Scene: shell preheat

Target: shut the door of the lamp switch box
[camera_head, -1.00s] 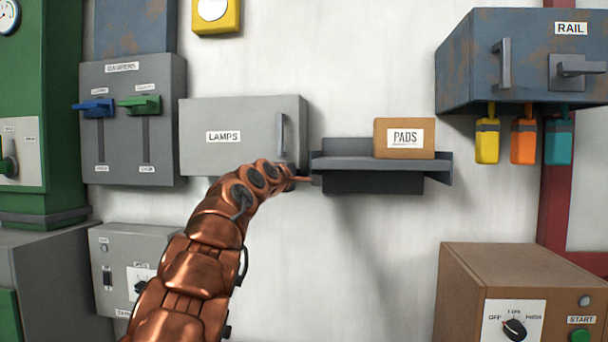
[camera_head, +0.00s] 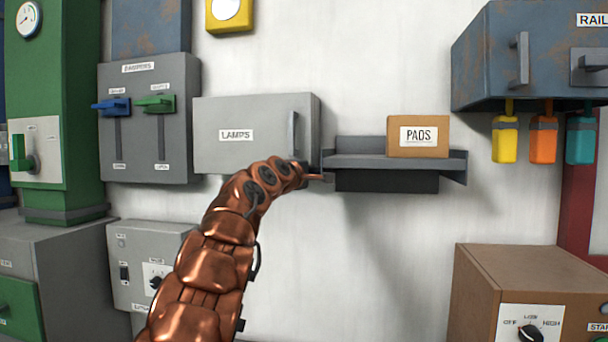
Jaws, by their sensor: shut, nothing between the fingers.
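The lamp switch box (camera_head: 258,104) is a grey box on the wall labelled LAMPS. Its front door (camera_head: 220,153) lies flat over the box face and looks shut, with an upright bar handle (camera_head: 292,136) at its right side. My copper arm reaches up from below and covers the door's lower right corner. My gripper (camera_head: 318,177) is shut and empty, at the box's lower right corner, by the left end of the shelf. I cannot tell whether it touches the box or the shelf.
A dark grey shelf (camera_head: 350,161) with a PADS carton (camera_head: 417,136) is right of the box. The DAMPERS panel (camera_head: 145,120) is close on the left. The RAIL box (camera_head: 489,60) with hanging tags is at upper right. A brown cabinet (camera_head: 520,270) stands lower right; the wall between is clear.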

